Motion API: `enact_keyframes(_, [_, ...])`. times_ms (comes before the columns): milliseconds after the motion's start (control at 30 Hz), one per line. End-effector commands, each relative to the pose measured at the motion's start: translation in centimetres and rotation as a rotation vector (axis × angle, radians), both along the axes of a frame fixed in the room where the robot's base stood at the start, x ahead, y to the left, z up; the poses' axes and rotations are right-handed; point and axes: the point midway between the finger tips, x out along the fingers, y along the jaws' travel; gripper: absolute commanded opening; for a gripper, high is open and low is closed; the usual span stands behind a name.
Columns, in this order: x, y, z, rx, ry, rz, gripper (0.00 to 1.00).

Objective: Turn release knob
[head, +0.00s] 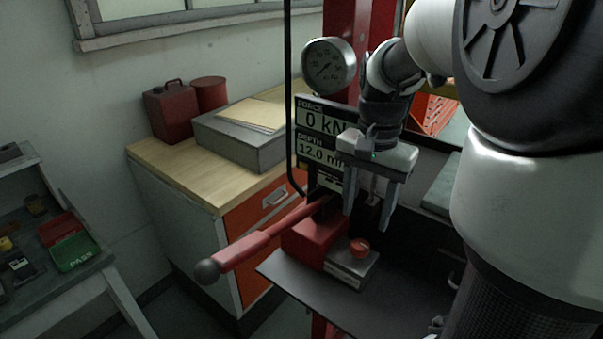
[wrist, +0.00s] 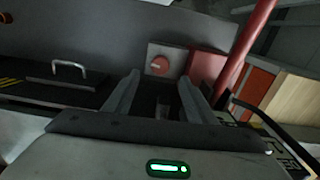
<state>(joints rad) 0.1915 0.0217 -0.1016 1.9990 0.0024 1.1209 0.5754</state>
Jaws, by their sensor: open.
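The release knob (head: 360,248) is a small round red knob on a grey block (head: 350,268) at the side of the red press base. In the wrist view the knob (wrist: 159,66) shows face-on with a pale line across it, beyond the fingertips. My gripper (head: 368,222) is open and empty, fingers pointing down, above the knob and apart from it. In the wrist view my gripper (wrist: 158,85) has its two fingers on either side of the gap below the knob.
A long red lever (head: 262,240) with a dark ball end slants left from the red body (head: 308,240). A display (head: 322,130) reading 0 kN and 12.0 and a gauge (head: 328,66) stand behind. A dark plate (head: 300,283) lies under the block. A wooden-topped cabinet (head: 165,160) is left.

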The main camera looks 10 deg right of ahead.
Motion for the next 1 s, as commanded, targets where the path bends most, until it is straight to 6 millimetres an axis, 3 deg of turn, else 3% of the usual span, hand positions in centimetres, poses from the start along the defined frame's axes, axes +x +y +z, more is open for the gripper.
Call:
enact_keyframes(200, [-0.1, 0.0, -4.9, 0.002, 0.006, 0.0, 0.51])
enact_keyframes(400, [0.0, 0.0, -7.6, 0.001, 0.002, 0.001, 0.51])
enact_keyframes(833, [0.0, 0.0, -8.6, 0.001, 0.001, 0.002, 0.51])
enact_keyframes(1000, [0.0, 0.0, -8.6, 0.0, 0.0, 0.002, 0.24])
